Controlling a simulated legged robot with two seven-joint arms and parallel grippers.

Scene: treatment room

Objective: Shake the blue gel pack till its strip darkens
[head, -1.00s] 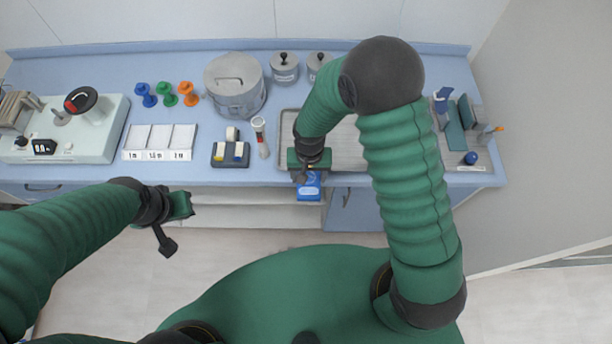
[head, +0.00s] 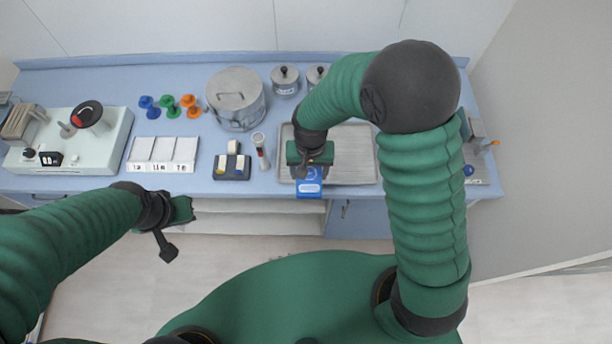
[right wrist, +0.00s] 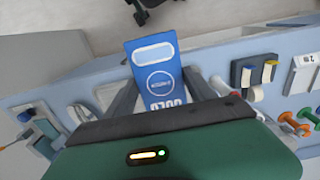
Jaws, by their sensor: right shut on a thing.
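The blue gel pack (head: 309,189) is in my right gripper (head: 310,170), in front of the metal tray near the bench's front edge. In the right wrist view the pack (right wrist: 164,86) sticks out between the fingers, with white lettering and a round mark. The lower end of the pack is hidden behind my green gripper body. My left gripper (head: 180,222) hangs in front of the bench at the left, apart from everything; its fingers do not show clearly.
The metal tray (head: 352,160) lies behind the pack. To its left are a thermometer-like stick (head: 261,152), a dark block with white and yellow parts (head: 231,168), a steel pot (head: 236,100) and three white cards (head: 163,152). Lidded tins (head: 285,82) stand behind. Floor in front is clear.

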